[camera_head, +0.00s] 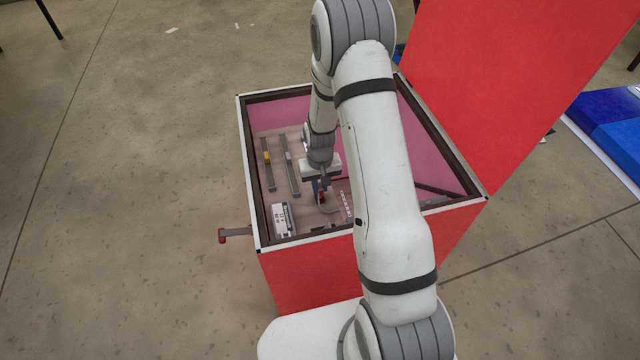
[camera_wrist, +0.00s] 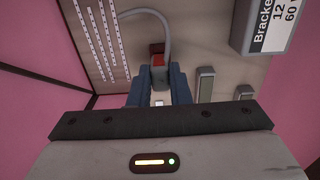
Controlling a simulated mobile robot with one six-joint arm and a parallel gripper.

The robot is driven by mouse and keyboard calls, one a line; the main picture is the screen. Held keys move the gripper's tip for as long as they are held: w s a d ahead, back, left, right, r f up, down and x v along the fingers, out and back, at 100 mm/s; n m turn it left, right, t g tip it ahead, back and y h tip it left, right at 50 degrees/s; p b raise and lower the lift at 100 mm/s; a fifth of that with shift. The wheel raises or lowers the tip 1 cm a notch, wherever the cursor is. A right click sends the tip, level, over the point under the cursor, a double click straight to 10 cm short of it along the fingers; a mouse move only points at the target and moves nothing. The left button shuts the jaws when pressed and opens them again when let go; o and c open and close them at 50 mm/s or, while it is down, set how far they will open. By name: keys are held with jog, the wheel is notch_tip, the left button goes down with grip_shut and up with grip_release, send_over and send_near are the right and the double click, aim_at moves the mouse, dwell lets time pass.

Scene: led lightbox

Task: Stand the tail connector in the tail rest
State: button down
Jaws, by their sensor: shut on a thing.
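My gripper (camera_wrist: 158,88) is shut on a dark grey connector (camera_wrist: 158,76), which sits between its two blue fingers. A grey cable (camera_wrist: 166,27) arcs from the connector's area to the upper left in the wrist view. A red piece (camera_wrist: 157,53) shows just beyond the connector; I cannot tell whether the two touch or whether this is the tail rest. In the head view my gripper (camera_head: 321,184) is low inside the red box, over its wooden floor, with red showing just below the fingers. The connector's lower end is hidden.
A white labelled bracket box (camera_wrist: 263,25) stands to the right in the wrist view, also at the front left in the head view (camera_head: 283,219). White LED strips (camera_wrist: 98,38) lie to the left. Two slotted rails (camera_head: 268,165) (camera_head: 290,165) and pink walls (camera_head: 277,114) surround the work area.

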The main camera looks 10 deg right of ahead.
jog(key=shift+f, duration=0.4)
jog(key=c, duration=1.3)
grip_release()
jog(key=shift+r, duration=0.1)
jog(key=shift+r+p, duration=2.4)
jog(key=shift+r, duration=1.55)
